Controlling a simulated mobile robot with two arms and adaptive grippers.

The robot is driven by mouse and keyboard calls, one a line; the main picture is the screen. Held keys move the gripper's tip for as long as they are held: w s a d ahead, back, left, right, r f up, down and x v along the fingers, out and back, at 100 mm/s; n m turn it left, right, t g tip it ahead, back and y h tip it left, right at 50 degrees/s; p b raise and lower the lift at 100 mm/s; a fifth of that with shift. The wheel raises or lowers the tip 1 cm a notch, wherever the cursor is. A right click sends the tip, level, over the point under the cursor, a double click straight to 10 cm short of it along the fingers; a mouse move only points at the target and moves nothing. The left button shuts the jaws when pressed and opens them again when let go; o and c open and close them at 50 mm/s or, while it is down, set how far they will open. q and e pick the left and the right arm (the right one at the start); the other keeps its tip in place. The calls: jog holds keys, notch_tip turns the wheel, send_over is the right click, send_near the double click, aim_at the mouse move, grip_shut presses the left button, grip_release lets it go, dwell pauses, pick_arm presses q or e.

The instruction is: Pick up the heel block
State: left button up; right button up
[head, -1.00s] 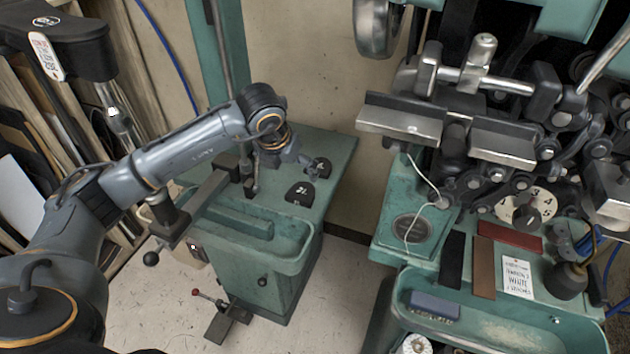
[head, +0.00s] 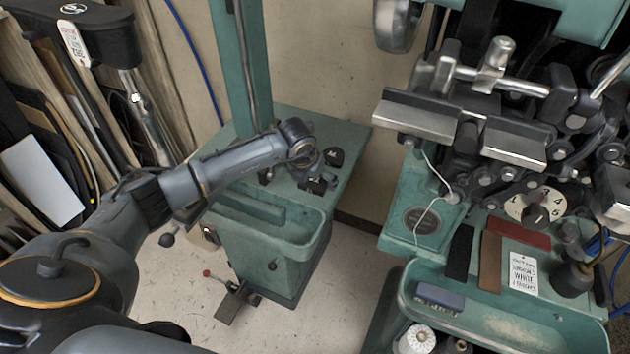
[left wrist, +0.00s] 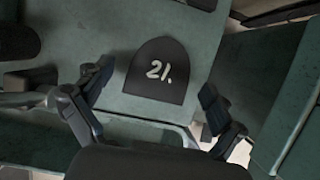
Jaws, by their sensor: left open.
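A black heel block with white markings (left wrist: 158,72) lies flat on the green table, its rounded end away from me in the left wrist view. My left gripper (left wrist: 157,84) is open, with one finger to each side of this block and visible gaps between. My right gripper is not in view.
The green table (head: 345,135) has a tray (head: 305,240) along its near side and a post (head: 242,70) at its back left. A large stitching machine (head: 480,110) stands to the right, beyond a gap of floor.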

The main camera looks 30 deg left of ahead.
pick_arm(q)
jog(key=c, duration=1.3)
